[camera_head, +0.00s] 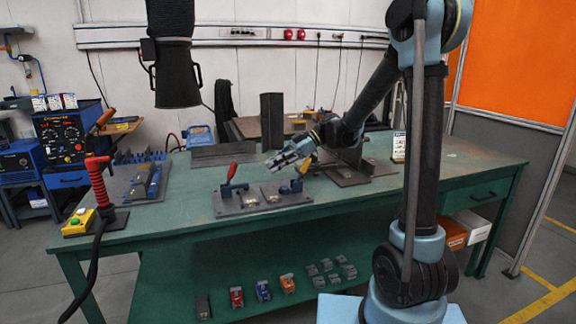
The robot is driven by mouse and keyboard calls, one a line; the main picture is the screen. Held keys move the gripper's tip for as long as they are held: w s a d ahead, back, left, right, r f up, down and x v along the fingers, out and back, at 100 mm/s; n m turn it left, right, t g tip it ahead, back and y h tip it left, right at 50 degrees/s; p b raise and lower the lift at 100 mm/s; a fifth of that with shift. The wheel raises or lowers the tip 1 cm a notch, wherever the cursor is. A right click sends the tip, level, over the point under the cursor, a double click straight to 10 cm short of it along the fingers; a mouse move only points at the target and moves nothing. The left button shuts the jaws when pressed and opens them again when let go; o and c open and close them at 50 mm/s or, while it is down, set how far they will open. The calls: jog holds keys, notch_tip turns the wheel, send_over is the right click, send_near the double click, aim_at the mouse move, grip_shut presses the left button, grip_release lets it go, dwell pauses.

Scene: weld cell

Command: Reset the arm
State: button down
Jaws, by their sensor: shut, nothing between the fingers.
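My gripper (285,160) is above the green table (190,213), near its middle. It points to the left and slightly down. Its fingers look closed together, and nothing shows between them. My arm reaches back from it to the right and up to a tall dark link. Below and left of the gripper is a clamp fixture on a dark plate (261,207), with a red handle (232,171) standing up. The gripper appears above and behind this plate, and I see no contact.
Dark metal plates (345,177) lie right of the gripper. A black extraction hood (176,72) hangs at the upper left. A red-handled torch (97,180) stands at the left table edge. Small coloured parts (263,290) sit on the lower shelf. The table's right part is mostly clear.

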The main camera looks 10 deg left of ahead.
jog(key=s+d+f+m+t+h, duration=0.2)
jog(key=s+d+m, duration=0.4)
jog(key=d, duration=0.6)
jog(key=s+d+f+m+t+h, duration=0.3)
jog(key=s+d+f+m+h, duration=0.2)
jog(key=d+m, duration=0.4)
jog(key=s+d+f+m+t+h, duration=0.2)
jog(key=s+d+m, duration=0.6)
jog(key=d, duration=0.8)
notch_tip(320, 180, down, 3)
jog(key=shift+s+d+f+t+h, duration=0.2)
jog(key=shift+s+d+t+h, duration=0.2)
jog(key=shift+s+h, duration=0.45)
jog(key=shift+w, duration=0.15)
jog(key=shift+w+f, duration=0.2)
jog(key=shift+w, duration=0.25)
